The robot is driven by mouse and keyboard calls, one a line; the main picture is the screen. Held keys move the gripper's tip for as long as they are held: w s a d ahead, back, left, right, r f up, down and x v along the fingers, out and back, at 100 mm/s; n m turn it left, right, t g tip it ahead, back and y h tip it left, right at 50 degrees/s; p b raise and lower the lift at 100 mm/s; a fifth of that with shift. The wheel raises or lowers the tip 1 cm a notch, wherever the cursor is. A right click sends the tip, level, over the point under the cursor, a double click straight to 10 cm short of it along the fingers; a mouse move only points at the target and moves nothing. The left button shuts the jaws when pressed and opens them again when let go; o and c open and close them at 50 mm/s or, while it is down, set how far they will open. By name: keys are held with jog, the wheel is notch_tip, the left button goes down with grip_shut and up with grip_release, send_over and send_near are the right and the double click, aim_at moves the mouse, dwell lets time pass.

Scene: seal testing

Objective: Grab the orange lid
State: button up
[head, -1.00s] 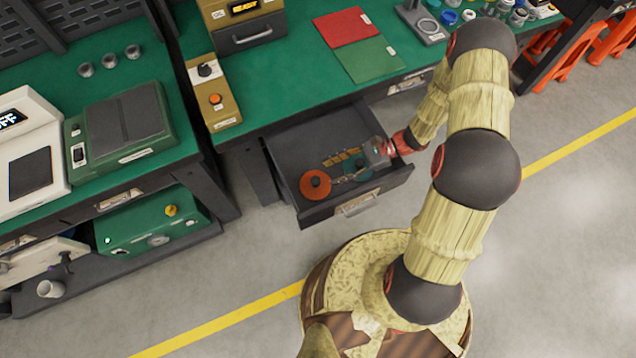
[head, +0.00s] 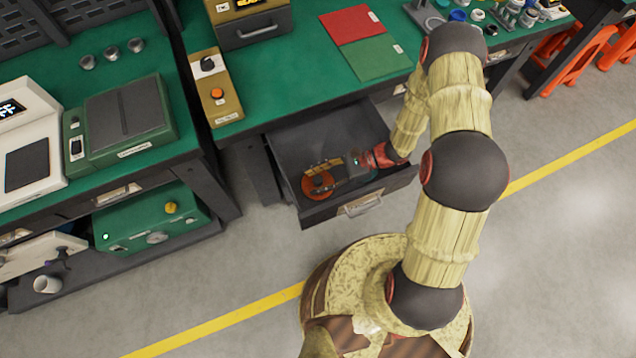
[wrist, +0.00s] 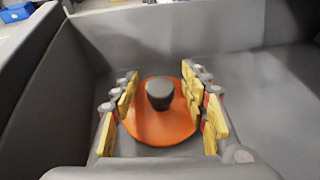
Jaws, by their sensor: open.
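The orange lid (head: 318,187) is a round disc with a dark grey knob, lying in the front left part of the open drawer (head: 350,208). In the wrist view the orange lid (wrist: 150,127) is centred between the yellow finger pads, with its knob upright in the middle. My gripper (head: 325,175) is inside the drawer, open, with its fingers on either side of the lid. In the wrist view my gripper (wrist: 163,105) shows a gap between each row of pads and the knob. The pads partly cover the lid's sides.
Drawer walls stand close around my gripper. A red mat (head: 352,24) and a green mat (head: 378,58) lie on the bench above. A tan control box (head: 216,92) stands at the bench's left edge. The rest of the drawer floor appears bare.

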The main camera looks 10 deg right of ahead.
jog(key=shift+c, duration=0.8)
grip_shut()
